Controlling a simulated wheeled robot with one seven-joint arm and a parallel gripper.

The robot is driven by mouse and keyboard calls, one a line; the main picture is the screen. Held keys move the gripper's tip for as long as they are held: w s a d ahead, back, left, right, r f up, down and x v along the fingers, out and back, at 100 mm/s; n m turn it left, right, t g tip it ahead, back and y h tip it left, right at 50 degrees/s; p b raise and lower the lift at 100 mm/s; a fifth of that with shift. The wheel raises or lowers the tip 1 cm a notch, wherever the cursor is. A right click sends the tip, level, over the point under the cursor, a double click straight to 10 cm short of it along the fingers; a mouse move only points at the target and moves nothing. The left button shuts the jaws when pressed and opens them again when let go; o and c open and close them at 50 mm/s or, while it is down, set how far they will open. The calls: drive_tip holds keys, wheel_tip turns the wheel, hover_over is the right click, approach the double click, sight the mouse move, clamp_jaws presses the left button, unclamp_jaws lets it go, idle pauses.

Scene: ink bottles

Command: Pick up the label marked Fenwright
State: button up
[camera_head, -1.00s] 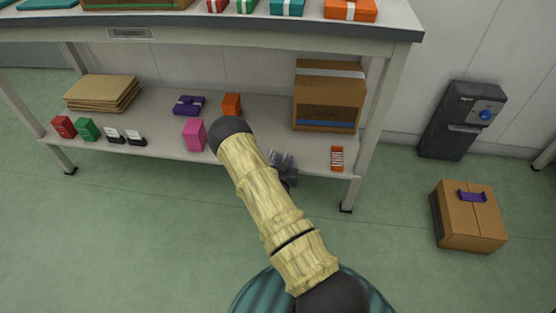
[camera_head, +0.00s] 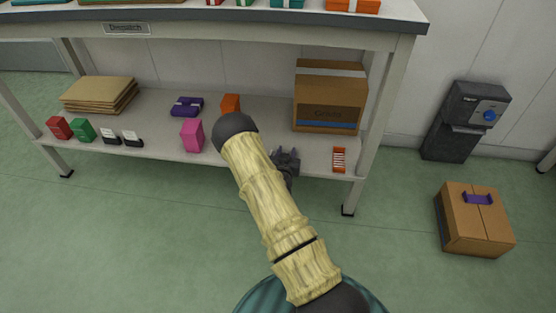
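I cannot read the name Fenwright on anything in view. Two small black-and-white pieces, a left one (camera_head: 108,137) and a right one (camera_head: 132,139), stand at the front left of the lower shelf; their print is too small to read. A small orange piece with white stripes (camera_head: 339,159) lies at the shelf's front right corner. My gripper (camera_head: 285,153) is at the shelf's front edge, left of the striped piece and apart from it. Its two dark tips look spread with nothing seen between them. My arm hides part of it.
The lower shelf (camera_head: 225,150) also holds red (camera_head: 59,128), green (camera_head: 82,130), pink (camera_head: 192,135) and orange (camera_head: 231,104) boxes, a purple item (camera_head: 187,106), brown envelopes (camera_head: 99,94) and a large carton (camera_head: 328,96). The table leg (camera_head: 363,140) stands right of my gripper.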

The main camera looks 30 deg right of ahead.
idle(0.4)
clamp_jaws()
wheel_tip(320, 180, up, 10)
drive_tip(key=p, duration=0.6)
drive_tip(key=shift+r, duration=0.1)
